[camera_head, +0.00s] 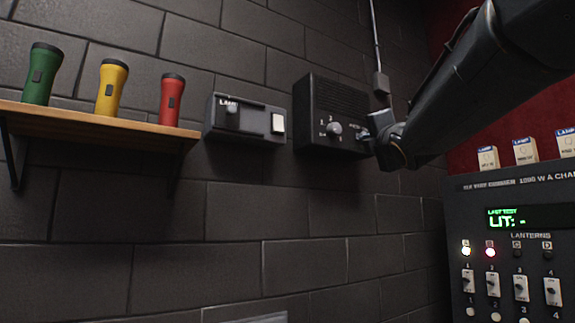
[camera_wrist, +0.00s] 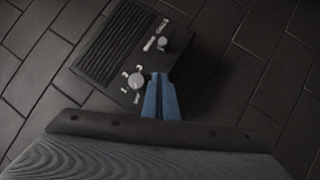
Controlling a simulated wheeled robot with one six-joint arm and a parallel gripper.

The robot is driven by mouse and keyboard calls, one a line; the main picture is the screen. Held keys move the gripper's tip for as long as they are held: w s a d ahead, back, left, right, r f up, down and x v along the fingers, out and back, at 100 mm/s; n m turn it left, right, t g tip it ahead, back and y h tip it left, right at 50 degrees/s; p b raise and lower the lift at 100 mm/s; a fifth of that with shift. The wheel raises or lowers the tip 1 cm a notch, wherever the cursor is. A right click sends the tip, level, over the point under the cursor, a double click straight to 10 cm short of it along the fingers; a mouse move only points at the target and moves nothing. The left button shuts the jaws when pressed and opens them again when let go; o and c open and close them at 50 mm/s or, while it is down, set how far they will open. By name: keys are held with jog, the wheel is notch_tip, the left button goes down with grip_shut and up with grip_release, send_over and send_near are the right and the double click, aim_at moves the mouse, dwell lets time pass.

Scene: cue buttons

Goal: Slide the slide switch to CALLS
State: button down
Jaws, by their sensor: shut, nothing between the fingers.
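The slide switch is on a dark speaker box (camera_head: 312,105) on the wall, and the box also shows in the wrist view (camera_wrist: 110,45). In the wrist view the switch's small grey knob (camera_wrist: 163,43) sits beside two small labels. One appears to read CALLS; the other is too blurred to read surely. My gripper (camera_wrist: 160,75) is shut and empty, its blue fingertips over the box face just below the knob, with a small gap in the picture. In the head view my gripper (camera_head: 372,130) is at the box's right side and covers part of the switch area.
A round numbered dial (camera_wrist: 136,80) is left of my fingertips on the same box. A lamp switch box (camera_head: 245,120) is to its left. A shelf (camera_head: 120,123) holds green, yellow and red flashlights. A lantern panel (camera_head: 500,190) stands at right.

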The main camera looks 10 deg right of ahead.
jog(key=w+d+r+p, duration=0.4)
jog(key=w+p, duration=0.2)
jog(key=w, duration=0.3)
jog(key=shift+w+d+p, duration=0.15)
jog(key=shift+w+p, duration=0.05)
jog(key=shift+p, duration=0.15)
jog(key=shift+r, duration=0.1)
